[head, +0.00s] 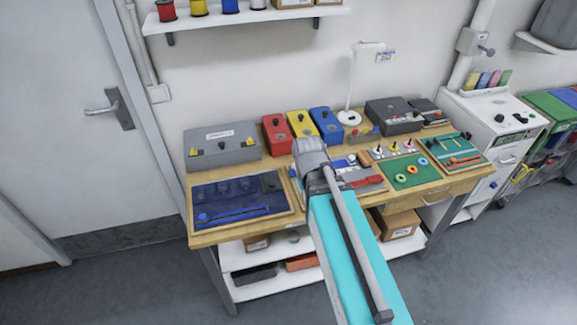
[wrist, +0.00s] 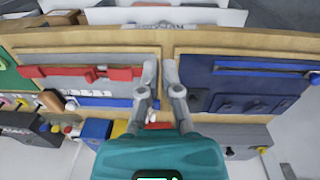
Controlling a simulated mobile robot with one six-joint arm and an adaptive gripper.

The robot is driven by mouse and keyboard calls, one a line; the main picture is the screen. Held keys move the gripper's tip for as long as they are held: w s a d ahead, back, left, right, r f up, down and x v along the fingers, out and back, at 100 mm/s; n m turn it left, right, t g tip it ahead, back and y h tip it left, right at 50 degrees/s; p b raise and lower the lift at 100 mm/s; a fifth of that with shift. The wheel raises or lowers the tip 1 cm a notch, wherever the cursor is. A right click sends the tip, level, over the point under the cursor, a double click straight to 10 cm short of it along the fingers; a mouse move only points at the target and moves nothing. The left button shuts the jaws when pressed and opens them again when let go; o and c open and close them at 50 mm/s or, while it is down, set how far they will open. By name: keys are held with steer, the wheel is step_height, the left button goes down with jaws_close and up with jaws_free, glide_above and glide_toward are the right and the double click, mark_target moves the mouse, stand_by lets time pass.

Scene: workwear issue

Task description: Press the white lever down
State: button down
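My gripper (wrist: 160,70) is over the front middle of the workbench, its two fingers pointing down with a narrow empty gap between the tips. In the head view my arm hides the fingertips. A row of small upright levers with dark stems and pale bases stands right of my gripper; the leftmost (head: 378,151) looks white, but it is too small to be sure. In the wrist view a small white piece (wrist: 152,117) shows between the finger bases; I cannot tell what it is. No finger visibly touches a lever.
The grey box with yellow levers (head: 222,148) and the blue tray (head: 240,203) are on the left. Red (head: 277,134), yellow (head: 301,126) and blue (head: 326,127) boxes stand behind. A green board (head: 405,178) lies right. A white lamp (head: 350,90) rises at the back.

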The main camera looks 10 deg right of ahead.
steer(key=w+a+n+h+b, duration=0.1)
steer(key=w+a+n+h, duration=0.2)
steer(key=w+a+n, duration=0.3)
steer(key=w+a+n+t+h+b, duration=0.1)
steer(key=w+a+n, duration=0.5)
steer(key=w+n, duration=0.6)
steer(key=shift+w+h+b, duration=0.8)
steer(key=shift+w+h, duration=0.4)
steer(key=shift+w, duration=0.45)
steer(key=shift+f, duration=0.15)
steer(key=b+x, duration=0.8)
steer(key=x, duration=0.2)
steer(key=shift+w, duration=0.1)
steer(key=shift+w+d+f+b, duration=0.1)
steer(key=shift+w+d+b, duration=0.1)
steer(key=shift+d, duration=0.75)
steer(key=shift+w+d+f+b, duration=0.1)
steer(key=shift+w+d+b, duration=0.05)
steer(key=shift+d, duration=0.85)
steer(key=shift+d+r, duration=0.1)
steer(key=shift+d, duration=0.2)
